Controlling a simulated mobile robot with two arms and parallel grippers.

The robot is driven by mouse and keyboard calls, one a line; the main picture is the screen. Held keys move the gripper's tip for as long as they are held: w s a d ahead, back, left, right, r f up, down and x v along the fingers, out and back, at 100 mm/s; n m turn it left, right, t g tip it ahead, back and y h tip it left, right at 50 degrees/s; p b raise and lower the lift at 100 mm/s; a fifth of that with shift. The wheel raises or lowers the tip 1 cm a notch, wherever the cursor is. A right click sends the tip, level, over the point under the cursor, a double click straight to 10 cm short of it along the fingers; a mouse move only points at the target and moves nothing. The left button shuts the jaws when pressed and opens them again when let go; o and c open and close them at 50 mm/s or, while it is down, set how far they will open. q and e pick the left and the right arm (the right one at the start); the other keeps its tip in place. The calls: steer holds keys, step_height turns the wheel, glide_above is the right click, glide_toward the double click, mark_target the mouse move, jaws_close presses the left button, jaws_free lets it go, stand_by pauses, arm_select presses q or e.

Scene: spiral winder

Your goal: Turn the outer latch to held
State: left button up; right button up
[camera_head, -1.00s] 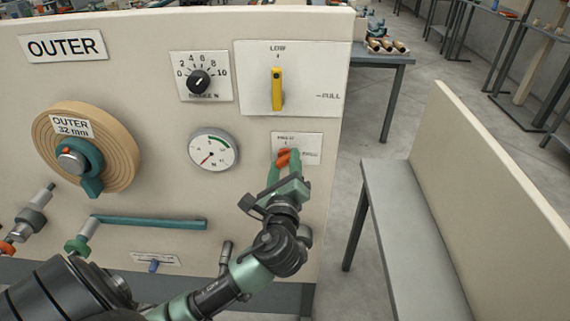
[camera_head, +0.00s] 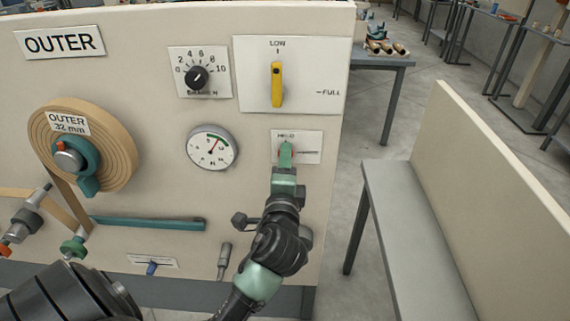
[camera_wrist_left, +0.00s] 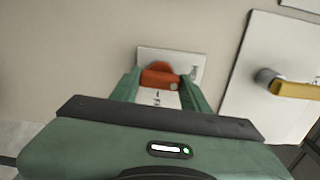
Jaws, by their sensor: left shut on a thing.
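The outer latch is a small orange handle on a white plate (camera_head: 310,147) below the yellow lever. The plate is marked HELD at its top, with a line mark at its right. In the head view my left gripper (camera_head: 286,153) covers most of the latch. In the left wrist view the orange latch (camera_wrist_left: 160,78) sits between the two green fingers of the left gripper (camera_wrist_left: 158,92), which is shut on it. The latch's exact angle is hard to read behind the fingers. My right gripper is not in view.
The yellow lever (camera_head: 277,84) points up to LOW. A pressure gauge (camera_head: 212,148) is left of the latch, with a black knob (camera_head: 197,78) above it. The tan OUTER roll (camera_head: 112,140) is farther left. Right of the panel is a grey bench (camera_head: 411,230).

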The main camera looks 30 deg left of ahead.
arm_select(q)
steer(key=shift+f+n, duration=0.15)
steer(key=shift+n, duration=0.15)
stand_by(0.4)
steer(key=o, duration=1.4)
steer(key=shift+c, duration=0.2)
steer(key=shift+s, duration=0.1)
steer(key=b+v, duration=0.2)
steer(key=v, duration=0.5)
steer(key=shift+s+d, duration=0.2)
steer(key=shift+s, duration=0.15)
